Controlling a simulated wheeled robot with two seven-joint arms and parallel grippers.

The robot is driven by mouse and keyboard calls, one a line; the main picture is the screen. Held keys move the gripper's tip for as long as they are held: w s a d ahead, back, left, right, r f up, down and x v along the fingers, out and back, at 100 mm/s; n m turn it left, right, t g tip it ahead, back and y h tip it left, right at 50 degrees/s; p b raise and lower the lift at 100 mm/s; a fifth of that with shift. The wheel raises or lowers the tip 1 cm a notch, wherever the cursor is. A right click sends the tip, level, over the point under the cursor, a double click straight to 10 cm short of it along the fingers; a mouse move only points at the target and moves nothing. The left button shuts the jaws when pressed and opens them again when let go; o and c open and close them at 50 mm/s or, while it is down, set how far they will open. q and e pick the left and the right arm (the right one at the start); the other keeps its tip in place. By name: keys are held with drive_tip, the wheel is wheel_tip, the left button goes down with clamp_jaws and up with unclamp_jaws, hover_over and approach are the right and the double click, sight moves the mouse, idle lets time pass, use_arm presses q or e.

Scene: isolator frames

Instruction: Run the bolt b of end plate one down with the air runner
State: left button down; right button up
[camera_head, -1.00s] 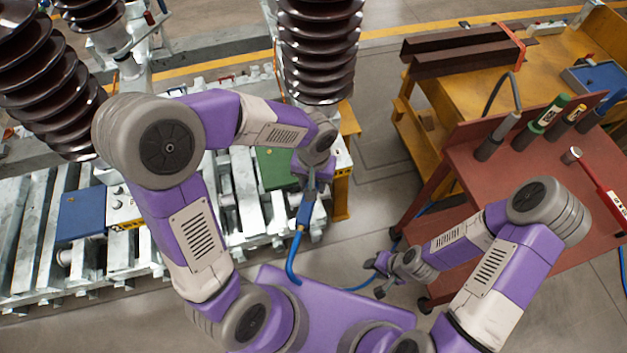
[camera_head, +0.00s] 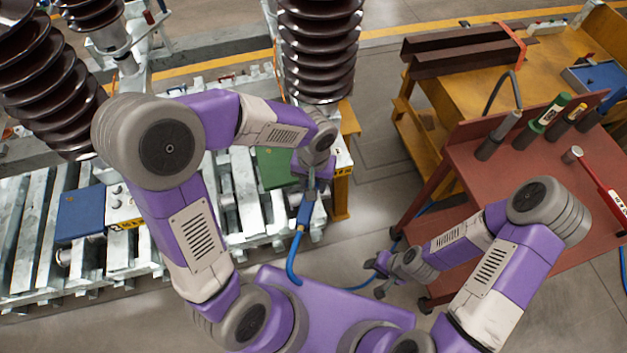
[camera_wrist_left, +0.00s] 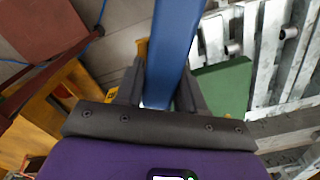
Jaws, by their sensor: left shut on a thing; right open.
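My left gripper (camera_head: 312,185) is shut on the blue air runner (camera_head: 305,210), over the right end of the steel frame. In the left wrist view the runner (camera_wrist_left: 174,45) runs up between the two dark fingers (camera_wrist_left: 160,92). A blue hose (camera_head: 292,262) hangs from the runner. My left wrist and gripper cover the area under them. I cannot make out bolt b or tell which part is end plate one, nor whether the runner touches a bolt. My right gripper (camera_head: 376,278) is open and empty, low beside the red cart.
The galvanised steel frame (camera_head: 25,225) carries a green plate (camera_head: 272,167) and a blue box (camera_head: 80,213). Tall brown ribbed insulators (camera_head: 320,55) rise behind. The red cart (camera_head: 545,165) with tools stands right, before a yellow bench (camera_head: 425,125).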

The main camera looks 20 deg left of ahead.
idle(0.3)
use_arm(q)
drive_tip(key=shift+r+p, duration=2.85)
drive_tip(key=shift+r, duration=0.7)
drive_tip(key=shift+f, duration=0.15)
